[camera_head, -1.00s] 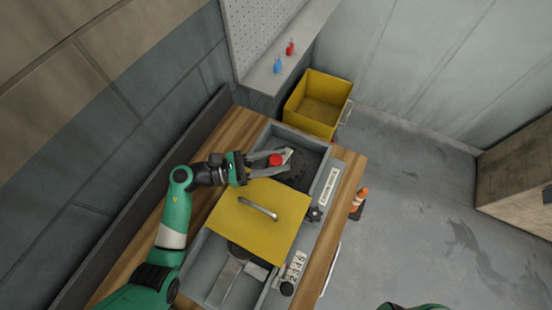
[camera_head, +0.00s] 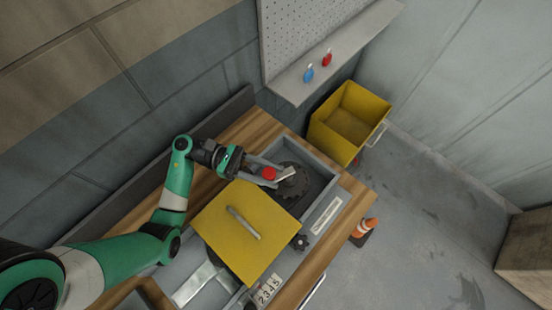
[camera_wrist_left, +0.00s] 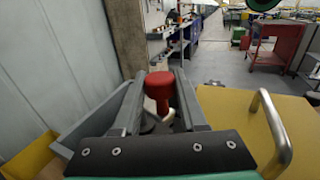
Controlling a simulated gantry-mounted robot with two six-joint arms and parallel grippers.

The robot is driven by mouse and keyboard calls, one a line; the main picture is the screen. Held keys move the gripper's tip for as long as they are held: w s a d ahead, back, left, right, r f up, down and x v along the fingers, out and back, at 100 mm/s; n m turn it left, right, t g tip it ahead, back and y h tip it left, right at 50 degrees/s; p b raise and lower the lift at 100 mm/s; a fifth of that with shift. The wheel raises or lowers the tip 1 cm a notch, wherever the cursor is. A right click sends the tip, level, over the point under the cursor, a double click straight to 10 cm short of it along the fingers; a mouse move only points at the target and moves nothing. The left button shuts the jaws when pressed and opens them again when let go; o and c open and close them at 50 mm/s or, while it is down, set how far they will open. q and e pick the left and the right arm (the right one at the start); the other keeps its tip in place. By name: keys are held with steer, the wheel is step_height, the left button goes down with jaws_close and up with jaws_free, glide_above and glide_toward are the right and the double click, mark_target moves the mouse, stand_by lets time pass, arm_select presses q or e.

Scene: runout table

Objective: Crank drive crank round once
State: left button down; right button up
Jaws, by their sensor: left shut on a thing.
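The drive crank has a red knob (camera_head: 269,174) on a pale crank arm (camera_head: 287,174), over a dark toothed disc (camera_head: 298,184) in the grey housing. My left gripper (camera_head: 274,172) reaches in from the left and is shut on the knob. In the left wrist view the red knob (camera_wrist_left: 159,88) stands between the two grey fingers (camera_wrist_left: 160,105). The fingers hide part of the crank arm. My right gripper is not in view.
A yellow cover (camera_head: 225,225) with a metal handle lies just in front of the disc. A small black knob (camera_head: 300,242) and a number counter (camera_head: 268,291) sit on the housing's right side. A yellow bin (camera_head: 335,135) stands beyond the table. An orange cone (camera_head: 366,227) is at right.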

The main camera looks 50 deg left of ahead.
arm_select(q)
steer(key=shift+c, duration=2.2)
jaws_free()
steer(key=shift+r, duration=0.45)
steer(key=r, duration=0.1)
steer(key=r+p, duration=0.1)
steer(key=r, duration=0.1)
steer(key=shift+s+d, duration=0.1)
steer(key=shift+s, duration=0.1)
steer(key=s+d+r+p, duration=0.2)
steer(key=s+d+r, duration=0.5)
steer(key=s+r, duration=0.2)
steer(key=s, duration=0.2)
steer(key=shift+s, duration=0.35)
